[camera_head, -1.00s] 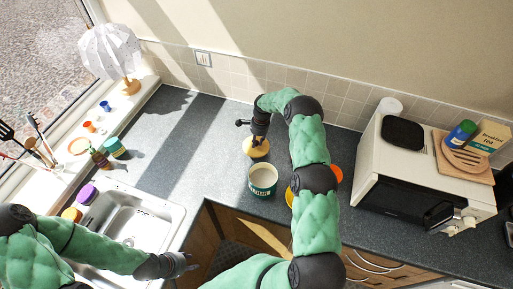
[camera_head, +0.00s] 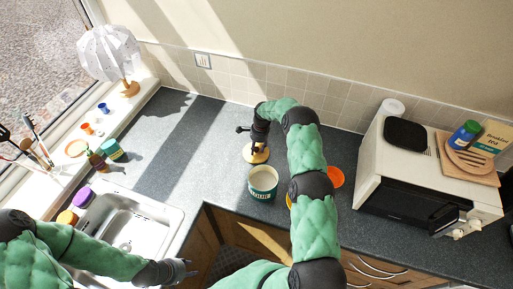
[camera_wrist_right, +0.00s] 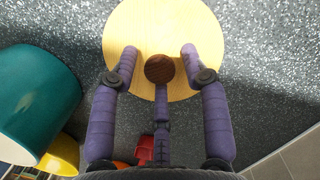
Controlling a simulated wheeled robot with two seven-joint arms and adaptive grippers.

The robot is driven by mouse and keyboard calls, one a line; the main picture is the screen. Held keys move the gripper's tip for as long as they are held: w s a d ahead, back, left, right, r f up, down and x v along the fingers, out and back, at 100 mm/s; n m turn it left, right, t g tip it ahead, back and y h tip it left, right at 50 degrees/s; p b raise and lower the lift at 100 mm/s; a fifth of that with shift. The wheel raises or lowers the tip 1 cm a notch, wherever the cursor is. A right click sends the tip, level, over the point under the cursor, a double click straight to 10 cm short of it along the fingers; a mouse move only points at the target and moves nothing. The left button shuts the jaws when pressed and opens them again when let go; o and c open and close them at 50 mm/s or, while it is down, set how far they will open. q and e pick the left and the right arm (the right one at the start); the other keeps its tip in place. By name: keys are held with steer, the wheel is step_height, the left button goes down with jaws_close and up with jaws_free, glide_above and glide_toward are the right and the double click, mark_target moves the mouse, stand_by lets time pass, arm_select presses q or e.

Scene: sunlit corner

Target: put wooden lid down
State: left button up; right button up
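The wooden lid (camera_head: 256,155) is a round, pale disc on the grey counter, behind the teal-green pot (camera_head: 263,186). In the right wrist view the lid (camera_wrist_right: 208,40) lies flat with its dark brown knob (camera_wrist_right: 159,68) facing me. My right gripper (camera_wrist_right: 159,55) is directly over it, with its two outer fingers spread either side of the knob and gaps between. A third finger lies just below the knob; whether it touches is unclear. The pot (camera_wrist_right: 38,100) stands close by at the left there. My left gripper (camera_head: 182,268) is low over the sink's right edge, its fingers too small to read.
An orange bowl (camera_head: 335,177) stands behind my right forearm, and the white microwave (camera_head: 372,165) is at the right. The sink (camera_head: 125,225) is at the left. The counter left of the lid (camera_head: 200,140) is clear.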

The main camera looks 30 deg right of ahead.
steer(key=shift+r, duration=0.1)
steer(key=shift+r, duration=0.15)
step_height(320, 180, up, 12)
steer(key=d+b, duration=0.1)
steer(key=shift+s+d, duration=0.15)
steer(key=shift+d, duration=0.2)
stand_by(0.6)
